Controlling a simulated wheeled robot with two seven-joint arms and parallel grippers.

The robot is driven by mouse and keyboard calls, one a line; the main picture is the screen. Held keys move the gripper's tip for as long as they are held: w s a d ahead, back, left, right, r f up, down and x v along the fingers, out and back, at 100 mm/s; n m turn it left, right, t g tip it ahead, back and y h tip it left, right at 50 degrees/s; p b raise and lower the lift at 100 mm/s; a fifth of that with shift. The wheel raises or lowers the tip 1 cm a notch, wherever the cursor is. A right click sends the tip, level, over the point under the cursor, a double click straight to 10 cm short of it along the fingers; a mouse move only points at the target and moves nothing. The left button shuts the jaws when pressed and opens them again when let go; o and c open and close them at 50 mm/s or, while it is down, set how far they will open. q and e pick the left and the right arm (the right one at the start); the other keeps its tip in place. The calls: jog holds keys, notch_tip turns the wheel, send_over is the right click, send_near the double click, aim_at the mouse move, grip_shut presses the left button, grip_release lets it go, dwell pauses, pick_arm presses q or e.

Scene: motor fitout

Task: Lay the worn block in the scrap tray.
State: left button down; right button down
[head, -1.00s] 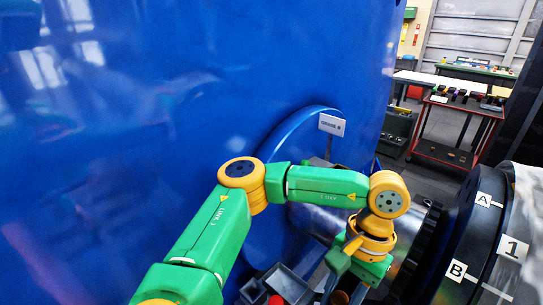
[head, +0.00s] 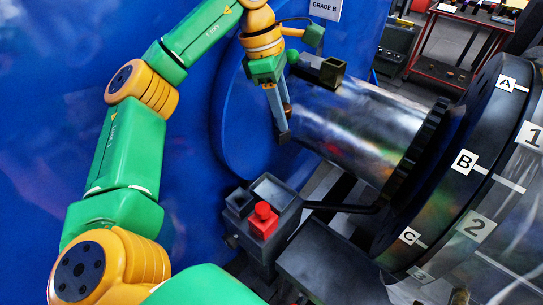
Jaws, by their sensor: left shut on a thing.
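My left gripper (head: 281,125) is in the upper middle of the head view, pointing down in front of the shiny metal cylinder. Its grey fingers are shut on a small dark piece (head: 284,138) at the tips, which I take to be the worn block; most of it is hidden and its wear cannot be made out. A dark grey tray with open compartments (head: 288,191) sits below the gripper, apart from it. I cannot tell whether it is the scrap tray. A red block with a round knob (head: 263,221) sits at its front. My right gripper is not in view.
The metal cylinder (head: 365,130) runs to a toothed ring and a large dark drum (head: 455,170) with lettered labels. A small open dark box (head: 332,71) is by the cylinder's top. A blue wall (head: 50,100) stands at left. A red cart (head: 445,45) is far back.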

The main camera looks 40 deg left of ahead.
pick_arm(q)
jog(key=w+a+n+t+y+b, duration=0.1)
jog(key=a+n+t+y+b, duration=0.3)
jog(key=n, duration=0.7)
jog(key=f+b, duration=0.3)
jog(key=f, duration=0.6)
jog(key=a+f+n+g+b, duration=0.1)
jog(key=f+b, duration=0.2)
jog(key=f, duration=0.5)
jog(key=a+f+g+h+b, duration=0.1)
jog(key=f+b, duration=0.3)
jog(key=f, duration=0.5)
jog(key=shift+w+f+n, duration=0.2)
jog(key=shift+f+n, duration=0.15)
jog(key=shift+n, duration=0.05)
jog(key=shift+f, duration=0.15)
jog(key=c, duration=0.5)
grip_release()
